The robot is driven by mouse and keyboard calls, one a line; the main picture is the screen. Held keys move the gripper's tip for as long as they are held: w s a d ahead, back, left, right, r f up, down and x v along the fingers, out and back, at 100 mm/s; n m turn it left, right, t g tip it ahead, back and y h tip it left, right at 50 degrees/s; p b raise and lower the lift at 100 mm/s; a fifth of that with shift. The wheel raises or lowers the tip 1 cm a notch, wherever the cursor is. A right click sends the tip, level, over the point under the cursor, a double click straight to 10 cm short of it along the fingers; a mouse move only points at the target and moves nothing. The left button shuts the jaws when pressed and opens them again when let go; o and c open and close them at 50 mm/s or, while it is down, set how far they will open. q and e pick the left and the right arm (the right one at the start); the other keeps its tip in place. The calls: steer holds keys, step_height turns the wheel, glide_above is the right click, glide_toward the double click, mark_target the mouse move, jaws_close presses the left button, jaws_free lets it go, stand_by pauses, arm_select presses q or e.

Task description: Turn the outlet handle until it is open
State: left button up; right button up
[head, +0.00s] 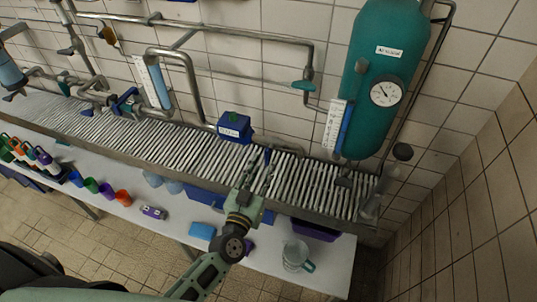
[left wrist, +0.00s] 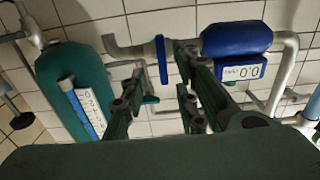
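The outlet handle is a narrow blue lever (left wrist: 162,60) on a grey pipe in the left wrist view. It stands beside a blue meter (left wrist: 236,40) whose white label reads 0.0. In the head view the blue meter (head: 234,127) sits on the slatted grating, just left of and beyond my left gripper (head: 258,163). In the left wrist view my left gripper (left wrist: 161,72) has its two dark green fingers spread apart. The lever shows between the fingertips, with no clear contact visible. My right gripper is not in view.
A green tank (head: 384,75) with a gauge stands at the right. It also shows in the left wrist view (left wrist: 75,85). A white bench (head: 165,225) holds coloured cups, a blue block (head: 202,231) and a glass mug (head: 296,256). Pipes run along the tiled wall.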

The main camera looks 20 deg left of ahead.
mark_target(266, 159)
arm_select(q)
steer(key=w, duration=0.5)
steer(key=shift+w+a, duration=0.15)
steer(key=shift+w, duration=0.35)
steer(key=shift+f, duration=0.1)
jaws_close()
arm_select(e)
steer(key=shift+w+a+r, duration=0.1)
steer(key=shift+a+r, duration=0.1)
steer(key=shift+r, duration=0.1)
